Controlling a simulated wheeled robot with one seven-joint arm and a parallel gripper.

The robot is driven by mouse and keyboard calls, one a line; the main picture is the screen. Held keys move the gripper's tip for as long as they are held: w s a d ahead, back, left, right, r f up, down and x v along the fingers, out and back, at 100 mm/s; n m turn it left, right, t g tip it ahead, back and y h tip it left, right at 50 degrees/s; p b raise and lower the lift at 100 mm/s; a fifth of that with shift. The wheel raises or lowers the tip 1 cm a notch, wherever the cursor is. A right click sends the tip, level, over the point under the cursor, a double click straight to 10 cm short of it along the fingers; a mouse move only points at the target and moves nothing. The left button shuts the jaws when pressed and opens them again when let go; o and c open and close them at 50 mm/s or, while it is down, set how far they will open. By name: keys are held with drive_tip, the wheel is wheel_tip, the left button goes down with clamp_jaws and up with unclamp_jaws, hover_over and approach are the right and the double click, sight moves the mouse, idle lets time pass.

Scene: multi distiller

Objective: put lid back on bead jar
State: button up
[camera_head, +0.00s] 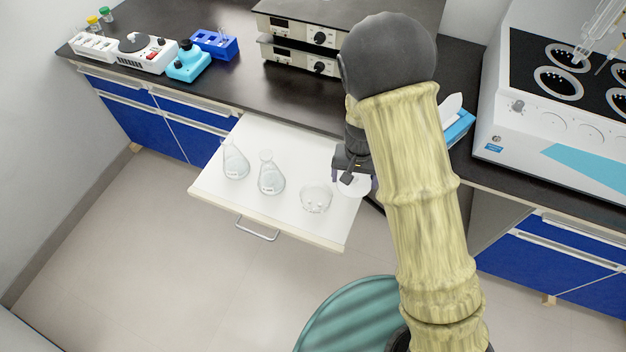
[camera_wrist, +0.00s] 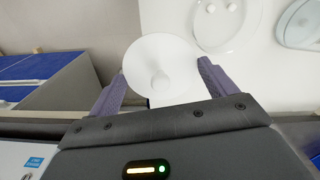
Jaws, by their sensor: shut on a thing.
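The bead jar (camera_head: 316,198) is a low clear glass vessel with white beads, standing in the open white drawer near its right side. It has no lid on, and it also shows at the top of the wrist view (camera_wrist: 228,40). My gripper (camera_head: 354,178) is just right of the jar in the head view. It is shut on the white round lid (camera_head: 352,189). In the wrist view the lid (camera_wrist: 160,48) sits between the fingers, apart from the jar in that picture. The lid's height above the drawer is hard to tell.
Two conical flasks (camera_head: 235,162) (camera_head: 271,177) stand left of the jar in the drawer (camera_head: 213,193). The black worktop (camera_head: 232,88) behind carries stacked instruments (camera_head: 292,48), a blue rack (camera_head: 222,46) and a blue tissue box (camera_head: 458,127). A large white distiller (camera_head: 540,130) stands at right.

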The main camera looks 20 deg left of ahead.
drive_tip(key=w+d+f, duration=0.1)
drive_tip(key=d+f, duration=0.2)
drive_tip(key=d, duration=0.3)
drive_tip(key=w+d+f+m, duration=0.1)
drive_tip(key=d+f, duration=0.2)
drive_tip(key=d, duration=0.4)
drive_tip(key=w+d+f, duration=0.1)
drive_tip(key=d+f, duration=0.2)
drive_tip(key=d, duration=0.4)
drive_tip(key=shift+w+d+f, duration=0.25)
drive_tip(key=shift+w+f, duration=0.05)
drive_tip(key=shift+f, duration=0.05)
